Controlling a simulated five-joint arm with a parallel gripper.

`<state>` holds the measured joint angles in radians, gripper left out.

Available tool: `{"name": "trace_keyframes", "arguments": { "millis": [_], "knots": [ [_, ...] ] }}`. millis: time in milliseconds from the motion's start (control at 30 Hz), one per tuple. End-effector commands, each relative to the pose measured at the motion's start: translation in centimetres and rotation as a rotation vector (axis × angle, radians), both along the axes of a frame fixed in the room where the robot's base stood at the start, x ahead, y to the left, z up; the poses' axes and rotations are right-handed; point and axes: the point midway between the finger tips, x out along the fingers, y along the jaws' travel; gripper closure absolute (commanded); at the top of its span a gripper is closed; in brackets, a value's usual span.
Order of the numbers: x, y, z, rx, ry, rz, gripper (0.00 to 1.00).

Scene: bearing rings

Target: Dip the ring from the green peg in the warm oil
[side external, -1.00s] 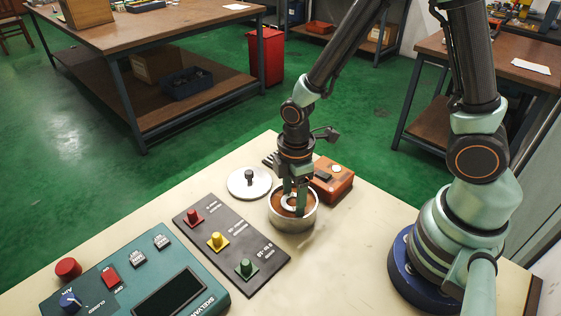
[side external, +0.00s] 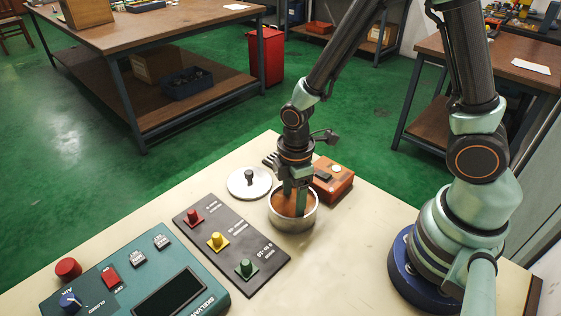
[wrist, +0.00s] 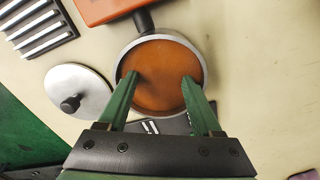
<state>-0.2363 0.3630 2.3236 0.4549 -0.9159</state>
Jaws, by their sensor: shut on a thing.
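A metal pot (side external: 293,222) of brown-orange oil (side external: 282,204) stands on the bench; the oil also shows in the wrist view (wrist: 160,62). My gripper (side external: 295,206) points down into the pot, its fingertips in the oil. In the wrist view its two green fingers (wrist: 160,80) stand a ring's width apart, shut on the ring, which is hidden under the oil. The green peg (side external: 246,267) is bare at the near end of the dark peg board (side external: 222,257).
The yellow peg (side external: 217,240) and red peg (side external: 193,217) stand on the same board. A round lid (side external: 240,188) with a knob lies left of the pot. An orange box (side external: 333,184) adjoins the pot at the back. A teal control panel (side external: 120,285) is front left.

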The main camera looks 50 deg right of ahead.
Motion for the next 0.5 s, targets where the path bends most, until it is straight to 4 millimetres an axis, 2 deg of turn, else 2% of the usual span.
{"name": "trace_keyframes", "arguments": {
  "millis": [500],
  "knots": [
    [0.01, 0.01, -0.9, 0.0, 0.0, 0.0, 1.0]
  ]
}}
